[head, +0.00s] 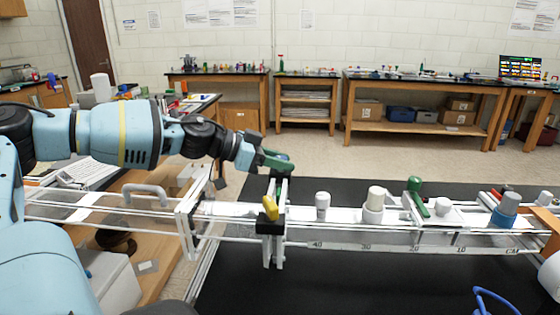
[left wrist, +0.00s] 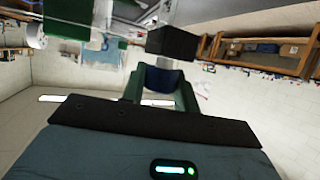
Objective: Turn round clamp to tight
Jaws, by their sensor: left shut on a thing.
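My left gripper (head: 278,162) reaches in from the left above the white rail, at the upright clamp stand. Its green fingers are shut on a dark blue rounded piece, which shows between them in the left wrist view (left wrist: 160,79) and looks like the round clamp's knob. My right gripper is not in view.
The long white rail (head: 345,222) carries a white cylinder (head: 322,205), a cream knob (head: 375,198), a green lever (head: 415,190) and a grey-and-blue knob (head: 507,208). A grey handle (head: 145,190) stands at left. The black tabletop (head: 350,285) before the rail is mostly clear.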

